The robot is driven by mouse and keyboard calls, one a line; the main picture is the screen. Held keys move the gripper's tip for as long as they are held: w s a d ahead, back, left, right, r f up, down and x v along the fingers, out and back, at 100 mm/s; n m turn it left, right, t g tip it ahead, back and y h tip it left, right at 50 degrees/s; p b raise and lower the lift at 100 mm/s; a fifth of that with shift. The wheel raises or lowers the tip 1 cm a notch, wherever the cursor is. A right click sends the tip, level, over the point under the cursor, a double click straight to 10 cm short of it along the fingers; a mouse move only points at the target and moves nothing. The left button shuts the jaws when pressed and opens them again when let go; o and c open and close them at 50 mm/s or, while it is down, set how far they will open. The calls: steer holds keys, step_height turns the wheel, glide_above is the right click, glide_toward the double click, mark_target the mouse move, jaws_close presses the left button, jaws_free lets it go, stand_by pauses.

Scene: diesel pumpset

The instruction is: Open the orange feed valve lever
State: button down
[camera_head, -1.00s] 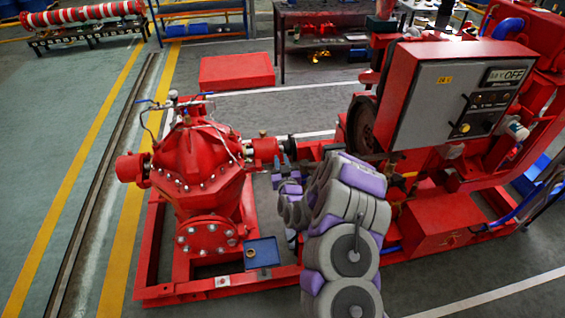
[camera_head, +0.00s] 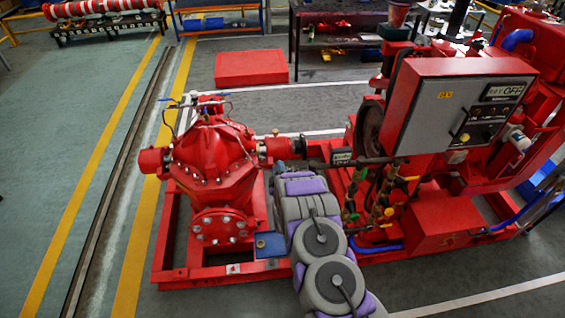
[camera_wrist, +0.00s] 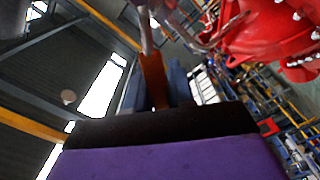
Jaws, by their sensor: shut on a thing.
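In the wrist view, an orange lever (camera_wrist: 153,78) stands between the blue-grey fingers of my gripper (camera_wrist: 155,85). My gripper is shut on it. A thin grey rod (camera_wrist: 146,25) runs up from the lever's top end. In the head view, my arm hides the gripper's fingers and the held lever. The arm reaches toward the gap between the red pump (camera_head: 212,165) and the red engine frame.
Yellow-handled valves and brass fittings (camera_head: 385,205) stand right of my arm. The red control cabinet (camera_head: 450,105) is above them. A small blue tray (camera_head: 270,244) sits on the pump's base frame. The floor at left is clear.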

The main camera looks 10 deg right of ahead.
steer(key=n, duration=0.1)
steer(key=a+f+n+p, duration=0.1)
steer(key=shift+a+f+n, duration=0.1)
steer(key=shift+f+n, duration=0.2)
steer(key=shift+n, duration=0.1)
steer(key=shift+s+a+f+n+p, duration=0.15)
steer(key=shift+f+n+p, duration=0.3)
steer(key=shift+f+n, duration=0.55)
steer(key=shift+w+a+f+n+p, duration=0.15)
steer(key=shift+f+n+p, duration=0.4)
steer(key=shift+n, duration=0.75)
steer(key=shift+s+f, duration=0.15)
steer(key=c, duration=1.1)
jaws_free()
steer(key=shift+o, duration=0.2)
